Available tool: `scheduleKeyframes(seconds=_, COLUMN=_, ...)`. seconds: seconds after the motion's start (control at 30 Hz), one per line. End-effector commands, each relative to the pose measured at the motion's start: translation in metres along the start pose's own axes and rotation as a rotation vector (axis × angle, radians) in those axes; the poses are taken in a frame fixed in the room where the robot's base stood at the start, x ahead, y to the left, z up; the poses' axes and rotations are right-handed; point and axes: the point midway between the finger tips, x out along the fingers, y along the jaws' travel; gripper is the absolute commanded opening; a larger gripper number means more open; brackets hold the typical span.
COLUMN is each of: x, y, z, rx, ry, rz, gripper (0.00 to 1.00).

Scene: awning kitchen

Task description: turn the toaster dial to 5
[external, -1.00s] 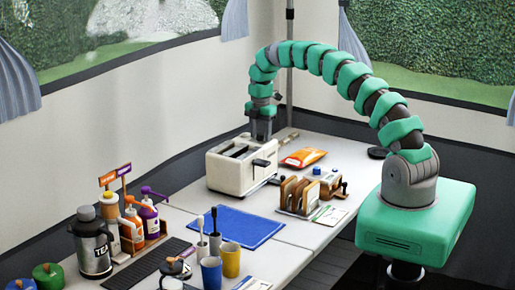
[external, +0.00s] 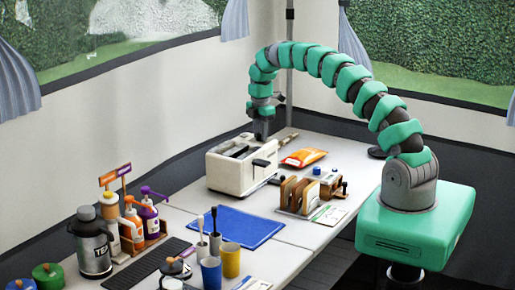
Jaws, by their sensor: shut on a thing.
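The cream toaster (external: 229,174) stands upright on the white table, with dark slots on top and a black lever at its near right end. My arm arches over from the right, and my gripper (external: 262,135) points down at the far right side of the toaster. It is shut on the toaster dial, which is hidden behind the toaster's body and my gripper. The dial's numbers and pointer cannot be seen from here.
An orange packet (external: 304,157) and a wooden rack (external: 298,195) lie right of the toaster. A blue mat (external: 236,226) is in front. Bottles, a flask (external: 93,250) and cups stand nearer. The tent wall is close behind.

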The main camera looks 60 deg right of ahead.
Motion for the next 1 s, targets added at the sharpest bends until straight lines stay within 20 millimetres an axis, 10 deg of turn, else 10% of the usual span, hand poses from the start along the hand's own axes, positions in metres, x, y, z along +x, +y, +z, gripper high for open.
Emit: scheduleKeyframes(seconds=1.0, x=-0.0021, y=0.0021, z=-0.0004, rx=0.965, ry=0.004, rz=0.008, gripper=0.06)
